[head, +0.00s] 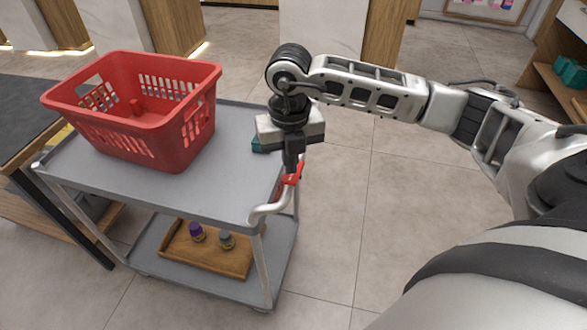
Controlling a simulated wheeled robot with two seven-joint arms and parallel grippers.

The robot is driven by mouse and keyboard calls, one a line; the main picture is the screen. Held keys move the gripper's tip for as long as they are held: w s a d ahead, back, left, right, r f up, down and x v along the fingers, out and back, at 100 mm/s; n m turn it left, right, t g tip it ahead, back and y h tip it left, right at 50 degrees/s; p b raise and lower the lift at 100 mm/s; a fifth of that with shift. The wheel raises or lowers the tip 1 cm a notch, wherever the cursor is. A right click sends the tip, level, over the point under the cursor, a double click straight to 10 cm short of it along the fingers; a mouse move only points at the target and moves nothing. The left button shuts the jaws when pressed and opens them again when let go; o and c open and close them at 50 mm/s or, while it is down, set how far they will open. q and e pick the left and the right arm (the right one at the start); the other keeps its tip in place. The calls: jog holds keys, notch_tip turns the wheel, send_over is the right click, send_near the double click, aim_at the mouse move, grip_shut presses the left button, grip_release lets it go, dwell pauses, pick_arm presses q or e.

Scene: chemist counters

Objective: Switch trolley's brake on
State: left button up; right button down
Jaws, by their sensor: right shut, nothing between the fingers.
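The grey two-shelf trolley (215,197) stands left of centre. A red brake lever (291,179) sits at its right end, near the curved metal handle (262,212). My right gripper (292,170) points down at the trolley's right end, with its fingers shut and right at the red lever. I cannot tell whether they touch it, and the fingers partly hide it. My left gripper is not in view.
A red basket (190,140) stands on the trolley's top shelf. A wooden tray (175,252) with two small jars is on the lower shelf. A dark-topped counter (25,115) is at the left. Tiled floor lies open to the right.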

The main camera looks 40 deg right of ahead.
aim_at(290, 177)
jog(key=shift+f+b, duration=0.95)
jog(key=shift+f, duration=0.25)
dwell(0.3)
jog(key=shift+r, duration=0.1)
jog(key=shift+r+p, duration=0.55)
jog(key=shift+r, duration=0.05)
jog(key=shift+r+p, duration=2)
jog(key=shift+r, duration=0.9)
